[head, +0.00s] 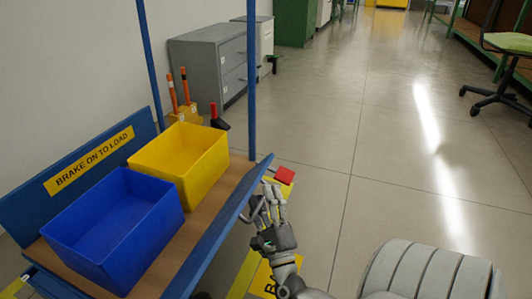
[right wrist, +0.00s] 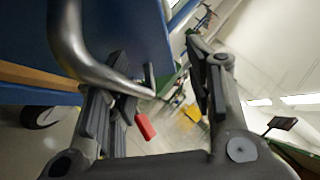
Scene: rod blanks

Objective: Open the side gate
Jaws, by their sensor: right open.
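The side gate (head: 222,228) is a blue panel along the right side of a trolley in the head view, seen nearly edge-on. It also fills the upper left of the right wrist view (right wrist: 130,35). A bent grey metal handle (right wrist: 75,45) stands out from it and shows small in the head view (head: 247,211). My right gripper (head: 267,197) is beside the panel's outer face, at the handle. In the right wrist view its fingers (right wrist: 168,78) are apart, and the handle crosses close by the left finger. I cannot tell whether they touch. My left gripper is out of view.
A blue bin (head: 115,225) and a yellow bin (head: 182,155) stand on the trolley's wooden deck, before a "BRAKE ON TO LOAD" sign (head: 90,160). A red pedal (head: 285,175) is near the floor beyond my gripper. Grey cabinets (head: 210,65) stand behind.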

